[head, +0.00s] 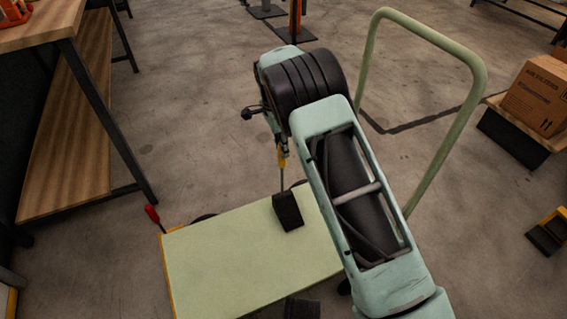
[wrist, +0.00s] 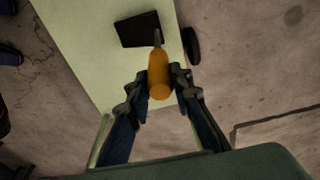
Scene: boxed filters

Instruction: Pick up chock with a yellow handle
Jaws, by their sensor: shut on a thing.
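The chock (head: 288,212) is a black block with a thin rod rising to a yellow handle (head: 282,160). In the head view it appears over the pale green platform (head: 215,262); I cannot tell whether it touches it. In the wrist view the chock's black block (wrist: 138,30) lies beyond the orange-yellow handle (wrist: 158,76). My gripper (wrist: 160,82) has a finger on each side of the handle and is shut on it. In the head view my arm partly hides the gripper.
The platform's tall tubular rail (head: 472,100) rises at the right. A wooden workbench (head: 75,130) stands at the left, and a red-handled item (head: 152,214) is beside the platform. A cardboard box (head: 538,98) and a yellow-and-black object (head: 548,232) are at the right. Open floor lies behind the platform.

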